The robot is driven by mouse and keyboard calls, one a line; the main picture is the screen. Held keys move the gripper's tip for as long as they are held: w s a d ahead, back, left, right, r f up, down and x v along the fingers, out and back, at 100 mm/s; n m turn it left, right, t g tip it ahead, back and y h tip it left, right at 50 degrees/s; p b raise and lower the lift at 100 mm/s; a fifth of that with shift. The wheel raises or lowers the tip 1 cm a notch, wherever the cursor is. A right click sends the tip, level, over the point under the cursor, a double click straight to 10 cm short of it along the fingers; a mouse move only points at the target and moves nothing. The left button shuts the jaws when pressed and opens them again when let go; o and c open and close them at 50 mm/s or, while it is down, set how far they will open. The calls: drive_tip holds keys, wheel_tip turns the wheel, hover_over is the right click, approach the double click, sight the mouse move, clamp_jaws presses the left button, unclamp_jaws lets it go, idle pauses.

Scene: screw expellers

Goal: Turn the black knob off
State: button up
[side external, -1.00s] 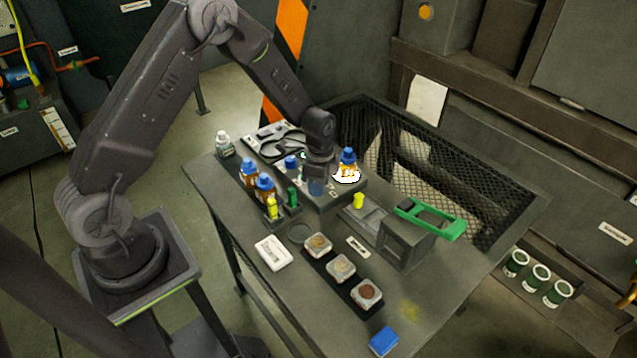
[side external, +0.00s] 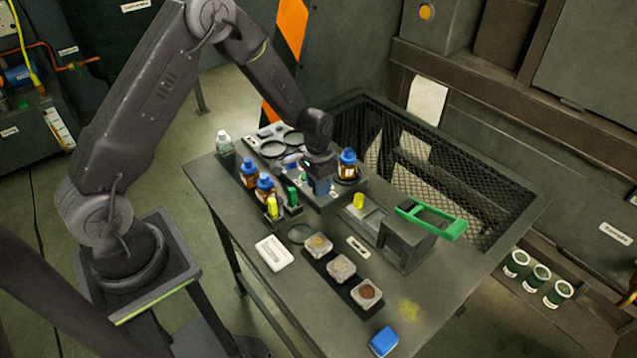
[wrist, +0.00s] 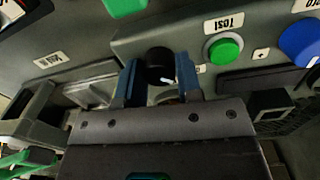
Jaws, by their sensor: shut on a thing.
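The black knob (wrist: 157,62) sits on the front of the grey control panel (wrist: 118,42) in the wrist view, with its white mark pointing down and slightly right. My gripper (wrist: 159,76) has one blue finger on each side of the knob and is shut on it. In the side external view my gripper (side external: 321,188) is at the front of the hot plate unit (side external: 353,188) and hides the knob. An amber bottle with a blue cap (side external: 348,165) stands upright on the unit's right plate, which shows no glow.
Two blue-capped amber bottles (side external: 250,174) stand left of the unit. A green-handled device (side external: 407,242), a white box (side external: 273,254) and several sample dishes (side external: 341,267) occupy the nearer table.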

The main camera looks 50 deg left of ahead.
drive_tip(key=shift+n, duration=1)
drive_tip(key=shift+w, duration=0.1)
drive_tip(key=o, duration=0.9)
drive_tip(key=shift+o, duration=0.2)
drive_tip(key=shift+r, duration=0.1)
wheel_tip(320, 180, up, 14)
drive_tip(key=shift+a+f, duration=0.2)
drive_tip(key=shift+a, duration=0.1)
